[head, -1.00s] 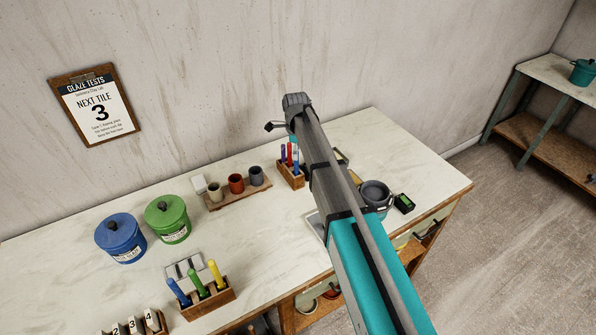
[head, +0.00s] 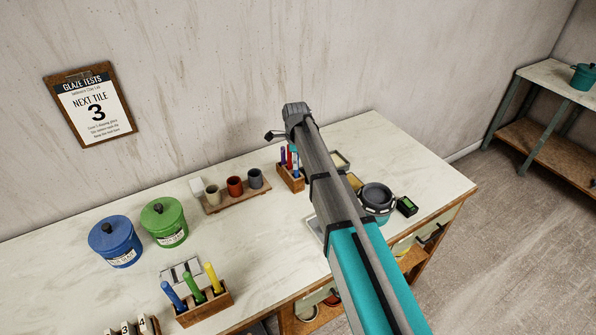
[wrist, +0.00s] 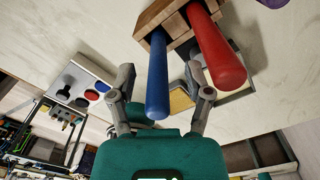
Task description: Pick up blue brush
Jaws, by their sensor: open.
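In the wrist view, a blue brush (wrist: 157,78) stands handle-out in a wooden holder (wrist: 152,22). A red handle (wrist: 216,48) stands beside it. My gripper (wrist: 160,72) is open and empty, with one finger on each side of the blue handle; whether either touches it I cannot tell. The right finger is close to the red handle. In the head view, the back holder (head: 291,180) shows blue and red handles beside my arm, which hides part of this area.
Blue (head: 115,243) and green (head: 164,222) lidded pots stand at the left of the table. Small cups on a board (head: 237,194) sit left of the back holder. The wall is close behind.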

